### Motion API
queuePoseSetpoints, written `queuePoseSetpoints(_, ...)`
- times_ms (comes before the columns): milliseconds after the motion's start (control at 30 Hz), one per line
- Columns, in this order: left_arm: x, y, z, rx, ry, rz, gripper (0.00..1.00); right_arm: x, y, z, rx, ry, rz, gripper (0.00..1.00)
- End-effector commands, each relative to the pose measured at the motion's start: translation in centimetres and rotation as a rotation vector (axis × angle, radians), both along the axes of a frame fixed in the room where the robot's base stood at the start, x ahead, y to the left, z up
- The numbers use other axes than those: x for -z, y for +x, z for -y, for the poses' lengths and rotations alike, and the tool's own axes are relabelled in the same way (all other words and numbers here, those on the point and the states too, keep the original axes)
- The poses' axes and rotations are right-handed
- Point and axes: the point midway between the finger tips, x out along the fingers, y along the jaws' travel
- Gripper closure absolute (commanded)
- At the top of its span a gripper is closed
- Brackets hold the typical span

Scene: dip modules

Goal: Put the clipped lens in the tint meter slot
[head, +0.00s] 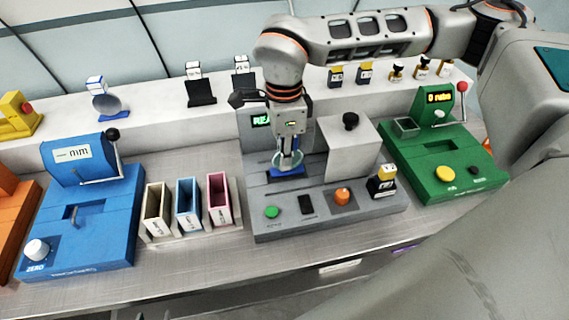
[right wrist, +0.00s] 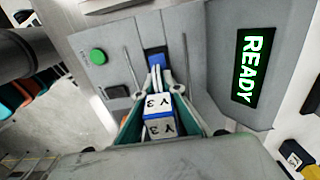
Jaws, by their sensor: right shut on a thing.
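My right gripper (head: 289,148) points down over the grey tint meter (head: 330,228). In the right wrist view the lens's white and blue tag (right wrist: 159,118), marked Y3, sits between the fingers of the right gripper (right wrist: 157,80). A blue piece (right wrist: 154,57) shows beyond the fingertips, and also under the lens in the head view (head: 286,172). The fingers and lens hide the slot; I cannot tell whether the lens is in it. My left gripper is not in view.
The meter's display (right wrist: 254,66) reads READY. A grey block with a black knob (head: 350,150) stands close right of the gripper. Three coloured bins (head: 187,205) and a blue gauge (head: 95,215) are left; a green machine (head: 440,160) is right. Tagged items line the back ledge.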

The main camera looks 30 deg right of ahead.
Motion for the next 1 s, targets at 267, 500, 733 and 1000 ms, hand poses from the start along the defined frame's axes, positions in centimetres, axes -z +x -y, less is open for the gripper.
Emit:
queuePoseSetpoints(267, 0.1, -0.1, 0.0, 0.000, 0.001, -0.004, 0.62, 2.7, 0.0, 0.0, 0.000, 0.001, 0.001, 1.00)
queuePoseSetpoints(500, 0.4, -0.1, -0.1, 0.000, 0.001, -0.006, 0.62, 2.9, 0.0, 0.0, 0.000, 0.000, 0.000, 1.00)
queuePoseSetpoints(733, 0.4, -0.1, -0.1, -0.001, 0.002, -0.006, 0.62, 2.9, 0.0, 0.0, -0.001, 0.000, 0.000, 0.74)
queuePoseSetpoints(1000, 0.1, -0.1, -0.1, 0.000, 0.001, -0.003, 0.62, 2.7, 0.0, 0.0, -0.001, 0.000, 0.000, 0.74)
